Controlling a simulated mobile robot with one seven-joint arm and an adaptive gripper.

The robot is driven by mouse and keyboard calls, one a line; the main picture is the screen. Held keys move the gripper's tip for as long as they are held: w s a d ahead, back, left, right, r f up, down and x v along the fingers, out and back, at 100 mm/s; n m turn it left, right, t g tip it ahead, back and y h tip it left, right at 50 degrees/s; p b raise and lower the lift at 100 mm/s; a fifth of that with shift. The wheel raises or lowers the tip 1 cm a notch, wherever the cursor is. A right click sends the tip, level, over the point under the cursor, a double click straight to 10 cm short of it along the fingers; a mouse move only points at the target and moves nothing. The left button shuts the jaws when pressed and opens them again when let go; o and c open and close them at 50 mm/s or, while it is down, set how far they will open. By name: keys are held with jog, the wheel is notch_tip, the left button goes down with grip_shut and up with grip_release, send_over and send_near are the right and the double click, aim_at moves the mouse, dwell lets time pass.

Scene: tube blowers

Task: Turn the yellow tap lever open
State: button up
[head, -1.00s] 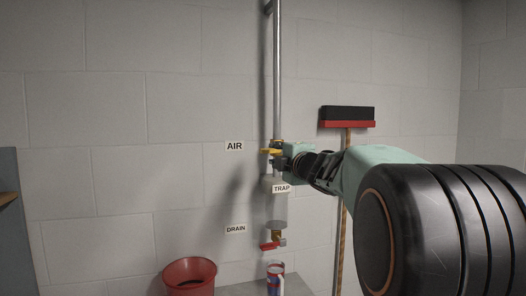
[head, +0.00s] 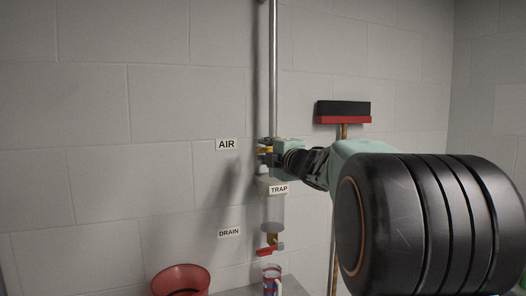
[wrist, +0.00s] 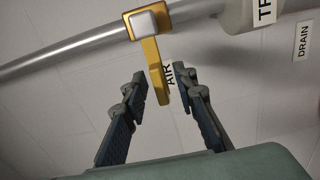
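The yellow tap lever (wrist: 155,72) hangs from a yellow valve body with a pale cap (wrist: 147,20) on the metal pipe in the wrist view. Its free end reaches between the tips of my gripper (wrist: 163,85). The two dark fingers are spread, one on each side, with visible gaps to the lever. In the head view my gripper (head: 273,150) is at the valve beside the AIR label (head: 227,144). The fingers partly hide the yellow lever (head: 265,150) there.
Below the valve are the clear trap (head: 272,209) and a red drain lever (head: 266,252). A red bucket (head: 181,280) and a striped can (head: 271,281) stand lower down. A broom (head: 343,113) leans on the wall at right.

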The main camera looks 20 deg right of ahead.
grip_shut()
